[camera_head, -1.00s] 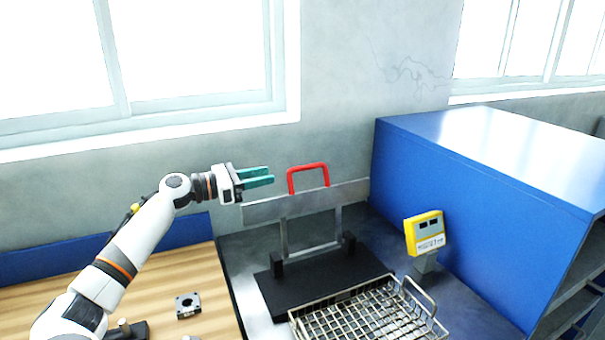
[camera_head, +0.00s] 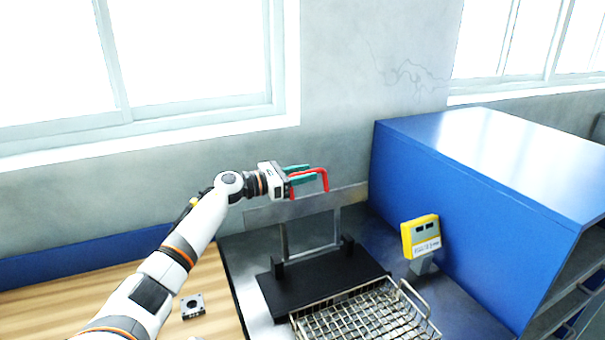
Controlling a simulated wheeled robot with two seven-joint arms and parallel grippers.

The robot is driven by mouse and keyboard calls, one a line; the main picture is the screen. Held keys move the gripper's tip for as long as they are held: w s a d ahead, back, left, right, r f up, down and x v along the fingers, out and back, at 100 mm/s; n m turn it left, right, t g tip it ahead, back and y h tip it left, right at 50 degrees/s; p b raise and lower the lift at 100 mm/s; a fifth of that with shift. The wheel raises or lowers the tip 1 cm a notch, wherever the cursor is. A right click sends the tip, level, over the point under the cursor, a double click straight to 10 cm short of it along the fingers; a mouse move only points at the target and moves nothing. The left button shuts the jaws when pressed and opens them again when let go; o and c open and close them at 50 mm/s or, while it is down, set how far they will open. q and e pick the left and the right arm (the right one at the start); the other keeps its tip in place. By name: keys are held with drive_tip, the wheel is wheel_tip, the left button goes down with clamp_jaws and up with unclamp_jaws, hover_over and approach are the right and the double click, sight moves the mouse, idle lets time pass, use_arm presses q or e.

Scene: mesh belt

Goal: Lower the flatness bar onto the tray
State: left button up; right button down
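The flatness bar (camera_head: 345,197) is a long grey metal bar with a red handle (camera_head: 325,178) on top. It stands raised on a metal frame over a black base (camera_head: 325,283). The tray (camera_head: 365,318) is a wire mesh basket at the bottom, in front of the black base. My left gripper (camera_head: 298,174) is at the red handle's left part, with its green fingers apart, one seemingly behind and one in front of the handle. Whether they touch it I cannot tell. My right gripper is not in view.
A yellow display unit (camera_head: 420,236) stands right of the bar. A large blue cabinet (camera_head: 470,200) fills the right side. A wooden tabletop (camera_head: 130,290) with a small dark square block (camera_head: 192,306) lies at the left. A wall with windows is behind.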

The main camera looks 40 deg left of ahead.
use_arm(q)
drive_tip(key=shift+r, duration=0.1)
clamp_jaws()
drive_tip(key=shift+d, duration=0.15)
drive_tip(key=shift+s+d+b, duration=0.15)
drive_tip(key=shift+b, duration=0.2)
drive_tip(key=s+d+f+m+b, duration=0.1)
drive_tip(key=s+d+m+b, duration=0.5)
drive_tip(key=d, duration=0.6)
drive_tip(key=shift+f+m, duration=0.15)
drive_tip(key=shift+m, duration=0.35)
drive_tip(key=shift+s, duration=0.1)
